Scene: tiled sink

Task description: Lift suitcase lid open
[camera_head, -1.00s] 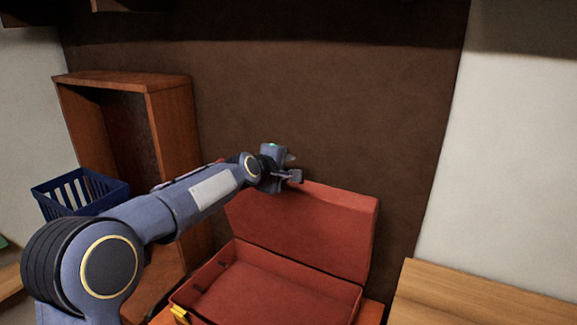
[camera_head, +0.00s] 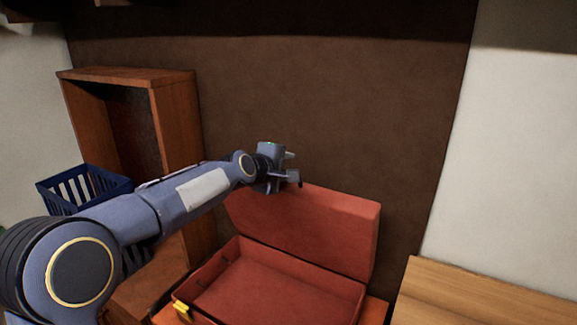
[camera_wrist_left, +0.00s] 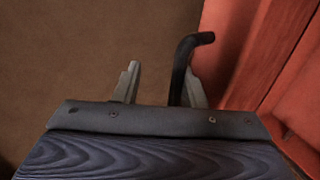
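The red suitcase (camera_head: 285,286) stands open, its lid (camera_head: 320,231) raised steeply behind the base. The inside of the base looks empty. A yellow latch (camera_head: 181,310) shows at the base's front left corner. My left gripper (camera_head: 291,168) is at the lid's top edge, toward its left part. In the left wrist view, the two fingers (camera_wrist_left: 160,85) are apart. A dark bent bar (camera_wrist_left: 184,65), apparently the lid's handle, lies between them close to the right finger, beside the red lid (camera_wrist_left: 228,50). Whether it touches that finger is unclear. My right gripper is out of view.
A wooden cabinet (camera_head: 178,115) stands left of the suitcase, with a blue basket (camera_head: 82,190) at its left. A brown wall (camera_head: 330,100) is close behind the lid. A light wooden surface (camera_head: 480,300) is at the lower right.

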